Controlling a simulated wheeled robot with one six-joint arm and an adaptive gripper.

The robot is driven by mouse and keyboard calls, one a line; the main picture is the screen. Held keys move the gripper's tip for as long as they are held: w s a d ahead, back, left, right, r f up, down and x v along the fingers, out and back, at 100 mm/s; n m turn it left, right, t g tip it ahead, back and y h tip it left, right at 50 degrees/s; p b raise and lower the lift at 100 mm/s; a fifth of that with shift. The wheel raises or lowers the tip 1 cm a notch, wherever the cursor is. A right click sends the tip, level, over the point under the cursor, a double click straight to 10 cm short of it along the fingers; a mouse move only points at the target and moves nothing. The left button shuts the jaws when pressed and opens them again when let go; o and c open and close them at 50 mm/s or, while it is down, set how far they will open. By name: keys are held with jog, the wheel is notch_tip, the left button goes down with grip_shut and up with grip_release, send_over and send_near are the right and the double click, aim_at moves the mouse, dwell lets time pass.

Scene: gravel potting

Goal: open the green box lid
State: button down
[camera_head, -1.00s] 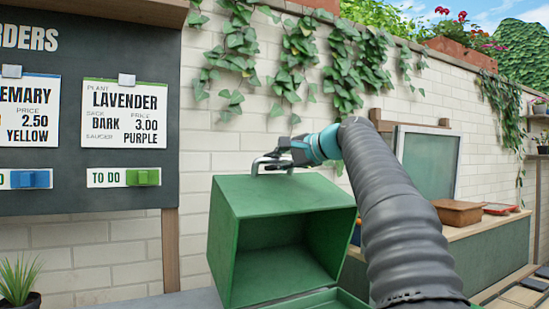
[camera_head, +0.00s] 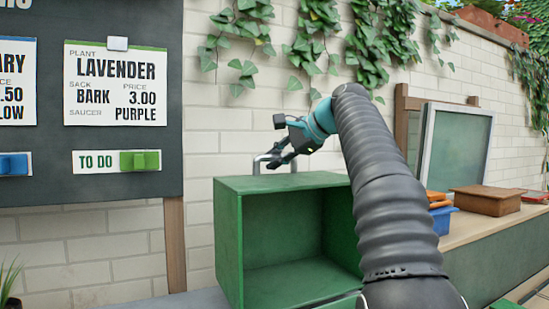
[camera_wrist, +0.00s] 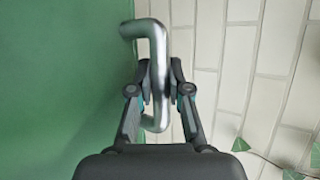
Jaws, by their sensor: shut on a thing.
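The green lid (camera_head: 228,240) stands swung up in the head view, its hollow inside facing me. A green edge of the box (camera_head: 345,302) shows below it at the bottom of the picture; the rest of the box is out of view. A grey metal handle (camera_head: 293,165) sits on the upper face of the lid. My gripper (camera_head: 272,160) is at this handle. In the wrist view my gripper (camera_wrist: 159,88) has its fingers closed on either side of the shiny handle (camera_wrist: 158,50), beside the green lid face (camera_wrist: 60,90).
A white brick wall (camera_head: 230,140) with hanging ivy stands close behind the lid. The order board (camera_head: 110,180) is at the left. A counter (camera_head: 480,220) at the right bears a brown tray (camera_head: 487,199) and a blue container (camera_head: 443,218).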

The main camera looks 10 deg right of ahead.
jog(key=shift+s+a+r, duration=0.1)
jog(key=shift+r, duration=0.15)
jog(key=c, duration=1.1)
grip_release()
jog(key=shift+f, duration=0.1)
jog(key=v, duration=0.5)
send_over(338, 180)
jog(key=shift+s+a, duration=0.1)
jog(key=shift+s, duration=0.05)
